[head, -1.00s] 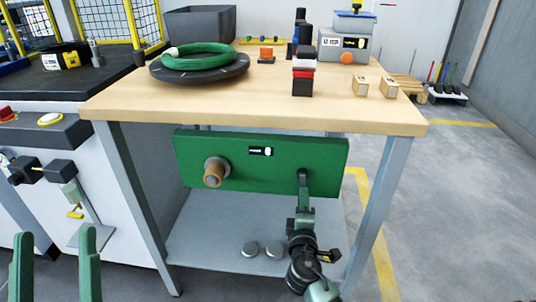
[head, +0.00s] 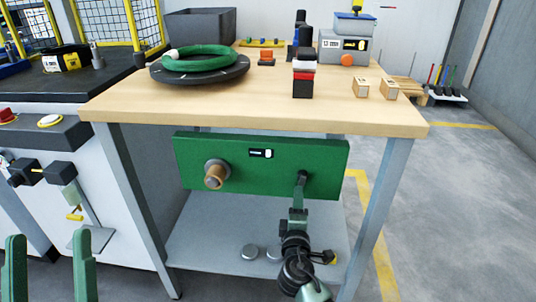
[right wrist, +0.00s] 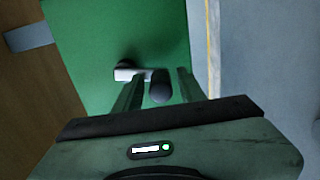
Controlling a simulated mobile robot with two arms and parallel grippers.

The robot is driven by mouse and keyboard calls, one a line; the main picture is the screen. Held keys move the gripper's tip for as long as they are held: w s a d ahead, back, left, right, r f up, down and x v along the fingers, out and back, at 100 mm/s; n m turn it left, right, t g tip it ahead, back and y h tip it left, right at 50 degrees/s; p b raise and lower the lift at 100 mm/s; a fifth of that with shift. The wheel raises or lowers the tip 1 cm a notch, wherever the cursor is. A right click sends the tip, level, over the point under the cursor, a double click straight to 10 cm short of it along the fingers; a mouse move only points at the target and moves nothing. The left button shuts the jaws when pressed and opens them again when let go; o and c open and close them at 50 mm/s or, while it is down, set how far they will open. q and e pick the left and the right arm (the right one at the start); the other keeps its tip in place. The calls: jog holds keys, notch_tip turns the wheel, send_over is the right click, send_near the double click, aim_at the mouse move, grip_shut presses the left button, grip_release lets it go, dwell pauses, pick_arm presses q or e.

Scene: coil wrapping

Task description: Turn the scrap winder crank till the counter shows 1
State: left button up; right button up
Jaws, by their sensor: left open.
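The green winder panel (head: 230,182) hangs under the wooden table. It carries a tan round spool (head: 215,177) on the left and a small counter (head: 261,153) in the upper middle; its digits are too small to read. The crank sits at the panel's right, mostly hidden by my right gripper (head: 299,200) in the head view. In the right wrist view, a pale crank arm (right wrist: 130,74) ends in a dark handle (right wrist: 160,87). The handle is between my right fingers, with visible gaps beside it. My left gripper (head: 48,255) is open and empty at lower left.
The tabletop (head: 220,112) above holds a green coil (head: 198,58) on a dark turntable, a dark stacked block (head: 303,78) and two small wooden blocks. Table legs (head: 367,215) flank the panel. A grey lower shelf (head: 205,235) bears two metal discs.

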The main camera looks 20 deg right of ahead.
pick_arm(q)
jog(key=shift+s+a+r+t, duration=0.1)
jog(key=shift+s+r+t, duration=0.55)
jog(key=shift+s, duration=0.15)
pick_arm(e)
jog(key=v, duration=0.9)
jog(key=shift+d, duration=0.1)
